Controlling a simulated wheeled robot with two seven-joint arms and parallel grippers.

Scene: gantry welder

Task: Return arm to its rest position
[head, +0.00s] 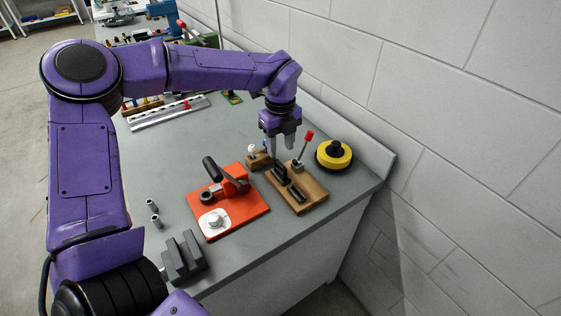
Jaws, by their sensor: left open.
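My left gripper (281,152) hangs at the end of my purple left arm, which reaches in from the left across the workbench. Its fingers point down and are apart, with nothing seen between them. In the picture, the fingertips sit just above the back of a wooden block with black clamp parts (299,193) and beside a lever with a red knob (304,146). I cannot tell whether the fingers touch anything. My right gripper is not seen.
An orange plate with a black-handled clamp (248,207) lies in front. A yellow and black round object (333,155) is at right by the wall (455,110). A grey slotted block (184,259) stands at the front edge.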

